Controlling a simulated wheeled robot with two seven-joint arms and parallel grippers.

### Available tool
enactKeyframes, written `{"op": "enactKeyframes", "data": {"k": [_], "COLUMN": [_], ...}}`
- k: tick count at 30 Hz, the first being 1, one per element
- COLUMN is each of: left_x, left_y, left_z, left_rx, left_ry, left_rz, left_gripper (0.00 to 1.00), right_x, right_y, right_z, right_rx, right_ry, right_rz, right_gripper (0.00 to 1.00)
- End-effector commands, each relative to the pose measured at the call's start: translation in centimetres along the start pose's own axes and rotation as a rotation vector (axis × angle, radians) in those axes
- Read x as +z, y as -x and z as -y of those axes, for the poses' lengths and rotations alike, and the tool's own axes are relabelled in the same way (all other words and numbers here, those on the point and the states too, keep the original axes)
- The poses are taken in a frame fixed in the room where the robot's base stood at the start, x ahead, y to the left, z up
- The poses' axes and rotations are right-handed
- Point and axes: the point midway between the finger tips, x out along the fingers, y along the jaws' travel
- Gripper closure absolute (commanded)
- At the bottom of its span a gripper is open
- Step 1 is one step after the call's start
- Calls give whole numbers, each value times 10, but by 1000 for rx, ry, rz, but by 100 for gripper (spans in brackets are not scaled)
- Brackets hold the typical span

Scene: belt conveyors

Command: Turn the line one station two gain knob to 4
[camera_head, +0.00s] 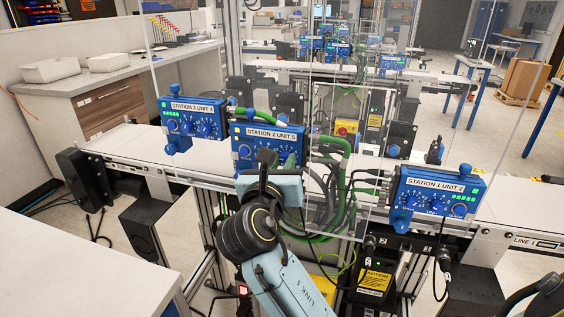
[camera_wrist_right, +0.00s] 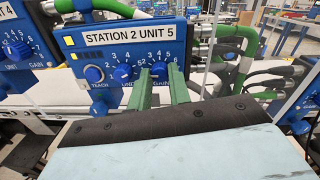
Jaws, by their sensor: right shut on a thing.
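The blue station two box (camera_head: 265,142), labelled "STATION 2 UNIT 5", is mounted at the front of the near conveyor. It also fills the upper middle of the right wrist view (camera_wrist_right: 120,56), with teach, unit and gain knobs in a row. The gain knob (camera_wrist_right: 158,69) is the rightmost one, with a printed number scale around it. My right gripper (camera_wrist_right: 160,80) has its two green fingers on either side of this knob, shut on it. In the head view my right wrist hides the knob. The knob's exact pointer setting is too small to read. My left gripper is out of view.
Green hoses (camera_head: 335,145) and black cables hang just right of the station two box. The conveyor edge reads "LINE 1" (camera_head: 524,240).

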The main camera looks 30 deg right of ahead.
Motion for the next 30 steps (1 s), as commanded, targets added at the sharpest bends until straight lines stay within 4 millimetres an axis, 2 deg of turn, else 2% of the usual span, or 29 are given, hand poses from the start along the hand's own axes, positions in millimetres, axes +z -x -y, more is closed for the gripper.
{"op": "enactKeyframes", "data": {"k": [8, 15, 30], "left_x": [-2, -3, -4], "left_y": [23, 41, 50], "left_z": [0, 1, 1], "left_rx": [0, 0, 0], "left_ry": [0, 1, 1], "left_rz": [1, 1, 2], "left_gripper": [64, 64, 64], "right_x": [2, 1, -1], "right_y": [1, 0, 0], "right_z": [0, 0, 0], "right_rx": [0, -3, -6], "right_ry": [-153, -366, -737], "right_rz": [1, 10, 26], "right_gripper": [100, 100, 100]}}
